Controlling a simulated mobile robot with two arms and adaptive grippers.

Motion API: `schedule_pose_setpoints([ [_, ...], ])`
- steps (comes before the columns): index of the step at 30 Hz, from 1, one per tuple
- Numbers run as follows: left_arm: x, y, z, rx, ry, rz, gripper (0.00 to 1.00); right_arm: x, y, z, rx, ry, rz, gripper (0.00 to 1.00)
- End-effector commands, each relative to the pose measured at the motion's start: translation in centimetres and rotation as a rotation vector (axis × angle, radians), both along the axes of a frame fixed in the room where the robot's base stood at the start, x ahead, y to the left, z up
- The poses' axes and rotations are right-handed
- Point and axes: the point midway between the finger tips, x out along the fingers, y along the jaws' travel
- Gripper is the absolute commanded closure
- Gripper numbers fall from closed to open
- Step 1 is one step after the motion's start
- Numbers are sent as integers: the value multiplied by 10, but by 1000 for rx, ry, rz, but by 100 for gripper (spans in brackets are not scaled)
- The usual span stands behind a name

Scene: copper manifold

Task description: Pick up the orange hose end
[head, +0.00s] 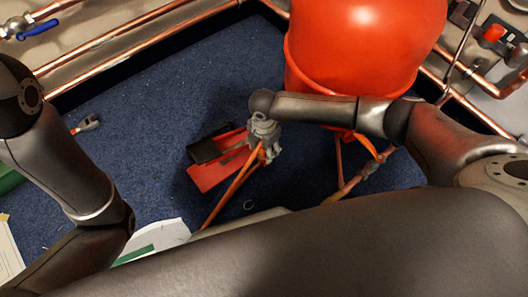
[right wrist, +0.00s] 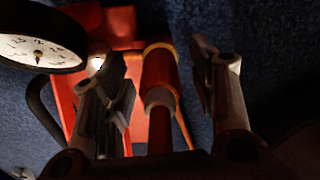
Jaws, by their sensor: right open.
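The orange hose (head: 233,190) runs up from the lower middle of the head view to my right gripper (head: 263,146). In the right wrist view, the hose end (right wrist: 159,72), orange-red with a pale band, stands between the two fingers of my right gripper (right wrist: 156,82). The fingers are apart, with dark gaps visible on both sides of the hose end, so it is between them but not clasped. My left arm shows at the left, but its gripper is not in view.
A red tray (head: 212,178) with a black item on it lies on the blue carpet under my right gripper. A round dial gauge (right wrist: 38,48) is close to the left finger. A big orange-red tank (head: 362,50) stands behind my right arm. Copper pipes (head: 130,38) border the carpet.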

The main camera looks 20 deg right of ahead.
Motion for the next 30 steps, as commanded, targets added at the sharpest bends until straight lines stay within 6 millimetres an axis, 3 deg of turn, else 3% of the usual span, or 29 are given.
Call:
schedule_pose_setpoints([
  [10,-3,0,1,1,-7,1,60,0,0,-3,0,0,0,48],
  [22,-2,-1,1,1,-6,1,60,0,0,-3,0,0,0,100],
  [30,-2,-1,2,1,-7,0,60,0,0,-2,1,0,0,100],
])
